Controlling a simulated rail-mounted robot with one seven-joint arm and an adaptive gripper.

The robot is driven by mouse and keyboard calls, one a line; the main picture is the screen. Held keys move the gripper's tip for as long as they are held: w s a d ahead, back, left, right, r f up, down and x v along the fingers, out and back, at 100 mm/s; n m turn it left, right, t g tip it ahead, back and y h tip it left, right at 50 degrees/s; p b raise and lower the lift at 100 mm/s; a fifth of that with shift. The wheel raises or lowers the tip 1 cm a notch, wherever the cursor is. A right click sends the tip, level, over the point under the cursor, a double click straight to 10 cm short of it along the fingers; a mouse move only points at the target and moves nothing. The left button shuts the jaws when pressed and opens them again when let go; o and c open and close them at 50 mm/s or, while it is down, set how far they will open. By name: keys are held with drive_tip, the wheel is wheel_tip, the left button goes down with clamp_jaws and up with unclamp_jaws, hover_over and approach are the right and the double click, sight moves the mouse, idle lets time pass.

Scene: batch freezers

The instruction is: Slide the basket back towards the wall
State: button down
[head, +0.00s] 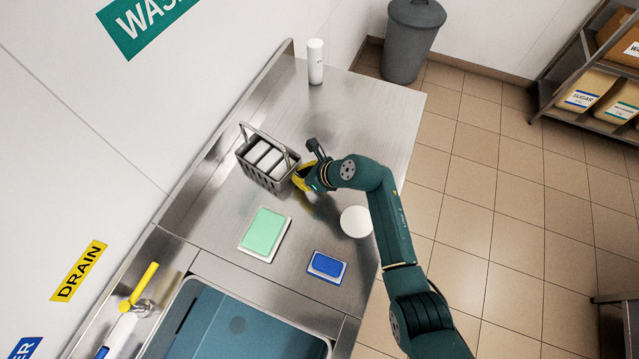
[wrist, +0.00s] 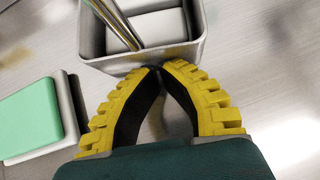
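The basket (head: 258,177) is a grey open basket with a raised handle, holding several white blocks. It stands upright on the steel counter, near the raised back edge along the wall (head: 90,130) on the left. My gripper (head: 299,179) is at the basket's right side, low over the counter. In the wrist view, the yellow fingers with black pads of my gripper (wrist: 159,69) meet at their tips, with nothing seen between them. The tips are at the near outer wall of the basket (wrist: 190,53); whether they touch it I cannot tell.
A green-topped tray (head: 263,233), a blue block (head: 327,266) and a white disc (head: 356,221) lie on the counter nearer the sink (head: 250,309). A white bottle (head: 315,62) stands at the far end. The counter between bottle and basket is clear.

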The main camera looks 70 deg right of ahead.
drive_tip(key=shift+w+d, duration=0.1)
drive_tip(key=shift+w, duration=0.7)
drive_tip(key=s+p, duration=0.1)
drive_tip(key=s, duration=0.1)
drive_tip(key=s+r+p, duration=0.1)
drive_tip(key=s+a+p, duration=0.1)
drive_tip(key=s+p, duration=0.1)
drive_tip(key=shift+s+r, duration=0.3)
drive_tip(key=d+v, duration=0.1)
drive_tip(key=v, duration=0.6)
drive_tip(key=shift+s+a+r+p, duration=0.2)
drive_tip(key=shift+s+a+p, duration=0.1)
drive_tip(key=shift+a+p, duration=0.15)
